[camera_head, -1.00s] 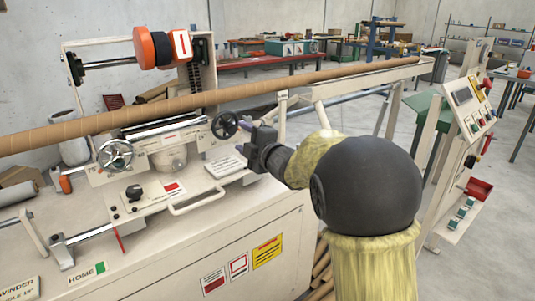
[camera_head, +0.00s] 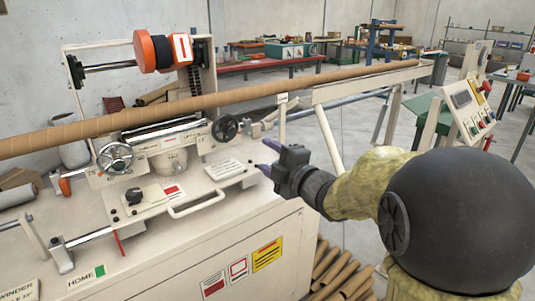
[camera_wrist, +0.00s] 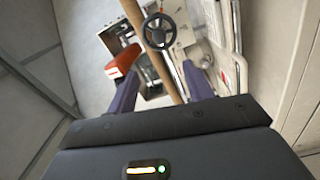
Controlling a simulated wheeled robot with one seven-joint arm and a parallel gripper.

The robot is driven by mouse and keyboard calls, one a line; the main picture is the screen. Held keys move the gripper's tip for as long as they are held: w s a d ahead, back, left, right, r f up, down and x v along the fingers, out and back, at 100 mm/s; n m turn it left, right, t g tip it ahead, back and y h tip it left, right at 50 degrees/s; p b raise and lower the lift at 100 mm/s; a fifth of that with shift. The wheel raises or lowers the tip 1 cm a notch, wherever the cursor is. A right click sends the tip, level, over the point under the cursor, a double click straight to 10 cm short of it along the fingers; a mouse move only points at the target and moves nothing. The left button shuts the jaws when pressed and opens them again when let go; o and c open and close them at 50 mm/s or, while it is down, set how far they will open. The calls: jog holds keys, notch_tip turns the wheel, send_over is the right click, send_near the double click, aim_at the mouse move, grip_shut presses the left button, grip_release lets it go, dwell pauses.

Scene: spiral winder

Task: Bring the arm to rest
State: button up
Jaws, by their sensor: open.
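My gripper (camera_head: 268,158) is open and empty in the head view. It is in the air over the right end of the winder's bench, to the right of the black handwheel (camera_head: 225,127). My arm comes in from the right side of the picture. In the wrist view, the two dark fingers of my gripper (camera_wrist: 160,92) stand well apart with nothing held between them. The handwheel also shows in the wrist view (camera_wrist: 159,31), beyond the fingers, beside the long brown tube (camera_wrist: 135,12).
The long brown tube (camera_head: 265,94) runs across the winder, resting on a pale support frame (camera_head: 365,83) at right. A second handwheel (camera_head: 115,158) and a front handle (camera_head: 198,204) are on the machine. A control panel (camera_head: 470,108) stands at right. Loose tubes (camera_head: 340,275) lie on the floor.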

jog(key=s+d+f+m+g+h, duration=0.35)
jog(key=d+f+m+h, duration=0.5)
jog(key=f+m, duration=0.4)
jog(key=s+d+f+m+g+h, duration=0.1)
jog(key=s+f+m+g, duration=0.4)
jog(key=s, duration=0.5)
jog(key=s+d+f+m+g+h, duration=0.1)
jog(key=s+d+f+m+g, duration=0.1)
jog(key=s+f+m+g, duration=0.45)
notch_tip(320, 180, up, 29)
jog(key=s+n+t+p, duration=0.1)
jog(key=s+t+p, duration=0.1)
jog(key=p, duration=2.7)
jog(key=shift+s+a+t, duration=0.2)
jog(key=shift+s+t, duration=0.1)
jog(key=shift+s, duration=0.05)
jog(key=shift+y, duration=0.25)
